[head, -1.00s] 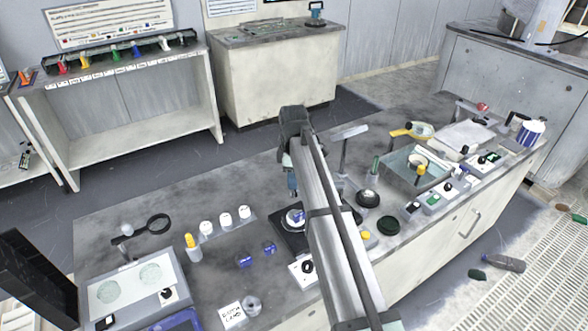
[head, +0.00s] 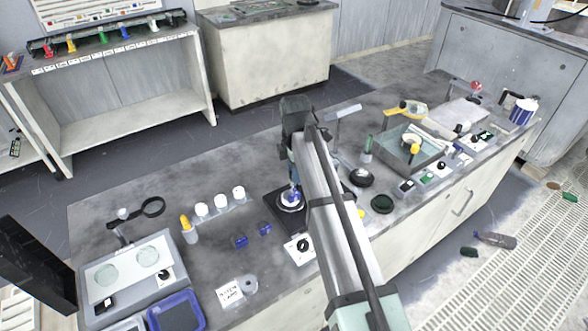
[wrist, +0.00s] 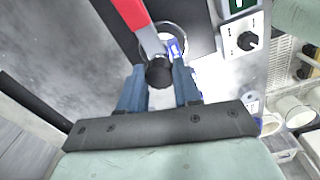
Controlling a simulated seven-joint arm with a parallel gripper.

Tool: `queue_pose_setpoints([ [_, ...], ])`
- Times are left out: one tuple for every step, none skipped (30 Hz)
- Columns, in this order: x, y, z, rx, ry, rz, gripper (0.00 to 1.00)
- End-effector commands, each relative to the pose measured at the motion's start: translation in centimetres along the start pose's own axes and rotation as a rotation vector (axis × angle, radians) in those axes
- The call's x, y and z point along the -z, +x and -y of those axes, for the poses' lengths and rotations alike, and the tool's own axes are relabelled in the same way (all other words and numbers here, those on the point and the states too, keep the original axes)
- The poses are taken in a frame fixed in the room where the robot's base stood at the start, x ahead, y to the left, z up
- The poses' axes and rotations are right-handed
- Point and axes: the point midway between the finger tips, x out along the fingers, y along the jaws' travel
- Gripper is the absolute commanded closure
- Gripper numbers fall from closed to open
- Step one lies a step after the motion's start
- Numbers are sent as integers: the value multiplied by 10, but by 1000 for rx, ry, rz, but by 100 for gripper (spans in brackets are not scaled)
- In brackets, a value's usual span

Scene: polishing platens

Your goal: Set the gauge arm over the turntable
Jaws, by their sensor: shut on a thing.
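The turntable shows as a pale round disc on a dark square base (head: 268,212) in the head view. In the wrist view its pale rim (wrist: 177,30) lies just beyond my fingers, with a blue piece (wrist: 176,47) on it. The gauge arm (wrist: 132,14), a red and grey bar ending in a black knob (wrist: 159,73), reaches over the disc's edge in the wrist view. My gripper (wrist: 159,84) is shut on the knob, one blue finger on each side. In the head view my gripper (head: 293,183) is at the disc, and my arm hides the gauge arm.
A white control box with a black dial (head: 302,245) stands in front of the turntable. Blue blocks (head: 240,241) and white-capped jars (head: 220,202) stand to the left. The back-left worktop is clear.

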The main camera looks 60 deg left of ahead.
Motion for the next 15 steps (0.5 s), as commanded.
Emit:
queue_pose_setpoints([
  [-1,0,3,5,-2,1,100],
  [-1,0,3,6,-2,1,100],
  [-1,0,3,6,-2,1,100],
  [-1,0,3,6,-1,1,100],
  [-1,0,3,7,-1,1,100],
  [-1,0,4,7,-1,1,100],
  [-1,0,4,7,-1,1,100],
  [-1,0,4,7,-1,1,64],
  [-1,0,4,7,0,1,61],
  [-1,0,4,7,0,1,58],
  [-1,0,4,6,0,1,55],
  [-1,0,3,6,0,1,51],
  [-1,0,3,6,0,1,48],
  [-1,0,3,5,0,1,45],
  [-1,0,3,5,0,1,42],
])
